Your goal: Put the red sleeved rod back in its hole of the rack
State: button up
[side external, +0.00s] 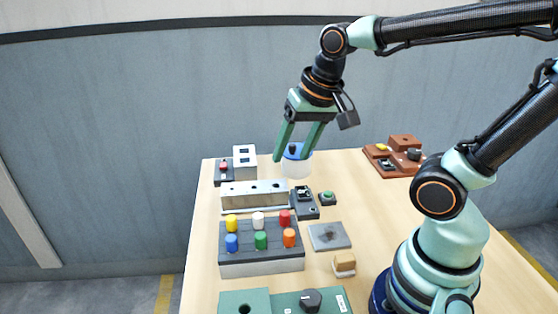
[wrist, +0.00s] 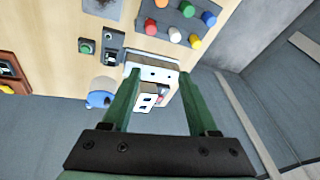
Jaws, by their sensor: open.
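The red sleeved rod (side external: 285,216) stands upright in the back right position of the dark rack (side external: 262,248). It also shows at the near left of the rack's caps in the wrist view (wrist: 151,26). My gripper (side external: 291,157) is open and raised behind the rack, over the far part of the table. Nothing shows between its fingers in the wrist view (wrist: 160,76). The rod's lower part is hidden in the rack, so I cannot tell how deep it sits.
Yellow, white, blue, green and orange rods fill other rack positions. A metal block with holes (side external: 254,195) lies behind the rack. A blue-lidded jar (side external: 298,168) stands by my fingers. A grey plate (side external: 329,237) lies right of the rack, with a brown-topped block (side external: 344,264) nearby.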

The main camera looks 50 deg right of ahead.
jog(key=n, duration=0.2)
jog(key=r+n+t, duration=0.1)
jog(key=n, duration=0.1)
jog(key=s+n, duration=0.1)
jog(key=n, duration=0.1)
jog(key=shift+r+t, duration=0.15)
jog(key=shift+t, duration=0.15)
dwell(0.8)
